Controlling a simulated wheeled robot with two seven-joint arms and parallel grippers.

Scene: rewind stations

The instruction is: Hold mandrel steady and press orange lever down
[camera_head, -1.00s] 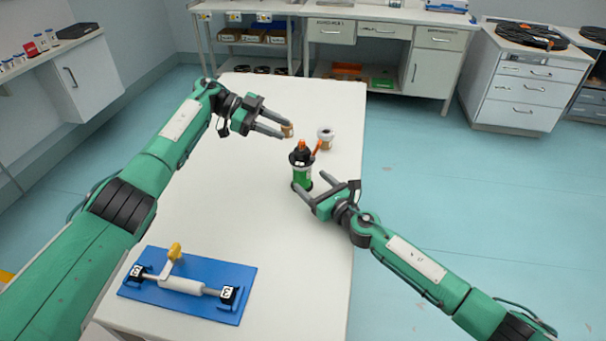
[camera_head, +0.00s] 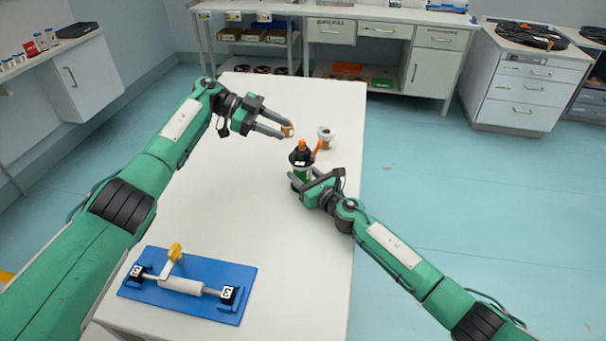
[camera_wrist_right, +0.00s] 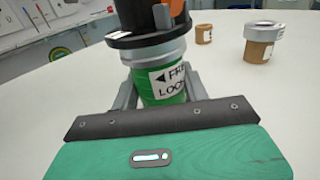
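A brown jar with a grey rim (camera_head: 325,138) stands behind the mandrel; it also shows in the right wrist view (camera_wrist_right: 261,45). A blue board (camera_head: 216,311) with a white roller and yellow handle lies at the near left. The table's middle (camera_head: 235,210) is clear.

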